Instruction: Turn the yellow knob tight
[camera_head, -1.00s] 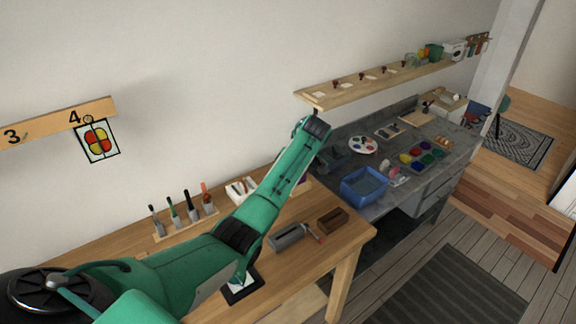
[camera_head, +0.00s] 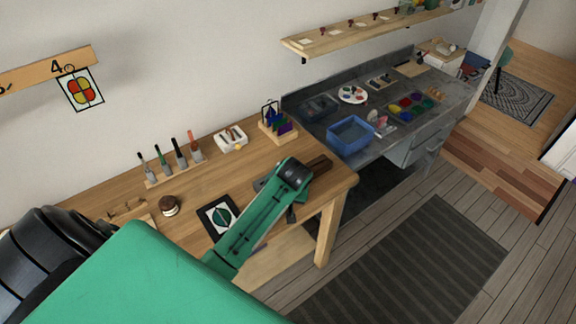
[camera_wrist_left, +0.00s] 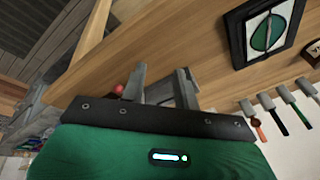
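I cannot make out the yellow knob for certain in either view. A tiny yellow spot shows at the white tray (camera_head: 231,139) on the wooden table, too small to identify. In the left wrist view my left gripper (camera_wrist_left: 161,76) has two grey fingers standing apart. A grey object (camera_wrist_left: 160,92) shows between and behind them; I cannot tell whether they touch it. My right gripper is in neither view.
The wooden table (camera_head: 120,187) carries a tool rack (camera_head: 178,168), a small round jar (camera_head: 169,206) and a framed green picture (camera_head: 219,215). A brown block (camera_head: 320,165) lies by the arm. A grey bench with a blue bin (camera_head: 350,137) stands beyond. A shelf hangs above.

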